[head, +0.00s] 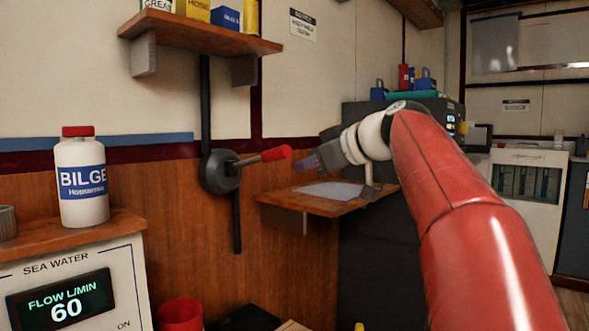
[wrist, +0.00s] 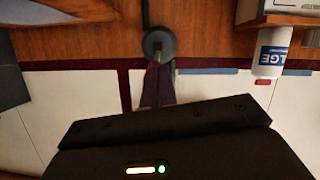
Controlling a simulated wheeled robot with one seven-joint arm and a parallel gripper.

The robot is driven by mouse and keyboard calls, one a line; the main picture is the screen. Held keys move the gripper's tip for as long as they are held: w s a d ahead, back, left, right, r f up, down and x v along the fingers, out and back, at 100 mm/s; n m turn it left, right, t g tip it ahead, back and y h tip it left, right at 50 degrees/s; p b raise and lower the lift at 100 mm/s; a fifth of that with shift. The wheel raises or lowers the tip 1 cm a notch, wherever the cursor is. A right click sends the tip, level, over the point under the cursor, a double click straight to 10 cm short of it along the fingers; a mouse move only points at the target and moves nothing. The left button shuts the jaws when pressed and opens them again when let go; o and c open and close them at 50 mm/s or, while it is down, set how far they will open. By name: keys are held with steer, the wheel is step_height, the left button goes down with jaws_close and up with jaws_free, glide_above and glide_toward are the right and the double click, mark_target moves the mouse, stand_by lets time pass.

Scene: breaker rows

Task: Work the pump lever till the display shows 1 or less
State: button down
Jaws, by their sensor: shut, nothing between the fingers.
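The pump lever has a red grip (head: 275,153) on a short metal arm, which sticks out to the right from a round black pivot (head: 219,171) on the wall pipe. The pivot also shows in the wrist view (wrist: 158,43), which is upside down. My gripper (head: 300,165) is shut and empty, just right of and slightly below the grip's end. In the wrist view its fingers (wrist: 155,82) partly cover the lever. I cannot tell whether they touch it. The display (head: 60,300) on the white sea water panel reads flow 60 L/min.
A white bilge bottle (head: 82,185) with a red cap stands on the ledge above the display. A shelf (head: 200,32) with boxes hangs above the lever. A small wooden shelf (head: 325,203) with a paper is below my gripper. A red bucket (head: 180,314) is on the floor.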

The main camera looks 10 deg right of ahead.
steer(key=shift+s+d+r, duration=0.1)
steer(key=shift+s+d, duration=0.5)
steer(key=shift+s, duration=0.35)
steer(key=shift+s+d+r, duration=0.1)
steer(key=shift+s+d, duration=0.45)
steer(key=shift+s, duration=0.4)
steer(key=s+a+f+m+g+h+p, duration=0.2)
steer(key=s+f+m+g+h+p, duration=0.1)
steer(key=s+f, duration=0.9)
steer(key=s+a+f+m+g+h+p, duration=0.2)
steer(key=s+f+m+p, duration=0.4)
steer(key=s+f, duration=0.7)
step_height(320, 180, down, 4)
steer(key=g+h, duration=0.1)
steer(key=h, duration=0.1)
steer(key=shift+s+a+h+p, duration=0.15)
steer(key=shift+a+h+p, duration=0.15)
steer(key=shift+r, duration=0.15)
